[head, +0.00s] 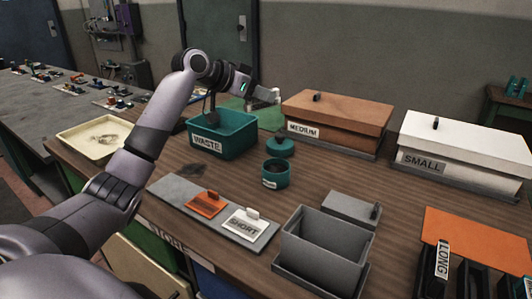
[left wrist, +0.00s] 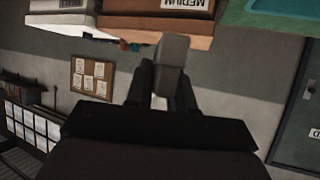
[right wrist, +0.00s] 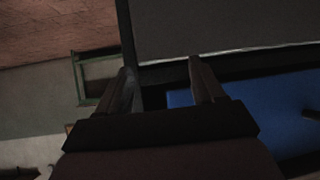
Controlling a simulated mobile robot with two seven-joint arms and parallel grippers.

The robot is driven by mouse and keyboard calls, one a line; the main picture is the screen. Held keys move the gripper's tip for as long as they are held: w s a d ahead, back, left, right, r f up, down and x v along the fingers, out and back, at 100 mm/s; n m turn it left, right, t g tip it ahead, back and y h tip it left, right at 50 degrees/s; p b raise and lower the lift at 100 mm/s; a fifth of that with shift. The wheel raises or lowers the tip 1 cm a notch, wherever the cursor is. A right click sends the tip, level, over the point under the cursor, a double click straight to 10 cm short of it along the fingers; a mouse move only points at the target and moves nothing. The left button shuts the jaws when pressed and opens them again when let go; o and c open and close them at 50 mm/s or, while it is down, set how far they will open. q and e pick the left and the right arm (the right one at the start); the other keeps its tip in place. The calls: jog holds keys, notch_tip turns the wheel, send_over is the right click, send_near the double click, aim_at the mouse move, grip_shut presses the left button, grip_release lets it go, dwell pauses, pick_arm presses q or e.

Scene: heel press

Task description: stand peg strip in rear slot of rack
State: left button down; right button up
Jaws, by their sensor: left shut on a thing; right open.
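My left gripper (head: 258,93) is raised in the air above the far side of the bench, behind the teal waste bin and left of the medium box. It is shut on a small grey block (left wrist: 172,52), which sticks out past the fingertips in the left wrist view. I cannot tell whether this block is the peg strip; no pegs show on it. I cannot pick out a rack with slots in any view. My right gripper (right wrist: 160,72) is open and empty in the right wrist view; the head view does not show it.
On the bench stand the teal waste bin (head: 240,142), medium box (head: 338,110), small box (head: 470,138), teal cup (head: 274,176) and open grey box (head: 324,236). A grey board (head: 176,190) holds an orange piece and a white SHORT piece. An orange-topped LONG box (head: 480,240) is at right.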

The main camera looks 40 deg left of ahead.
pick_arm(q)
notch_tip(320, 180, down, 17)
jog(key=shift+r, duration=0.1)
dwell(0.3)
jog(key=c, duration=1)
grip_release()
jog(key=shift+f, duration=0.2)
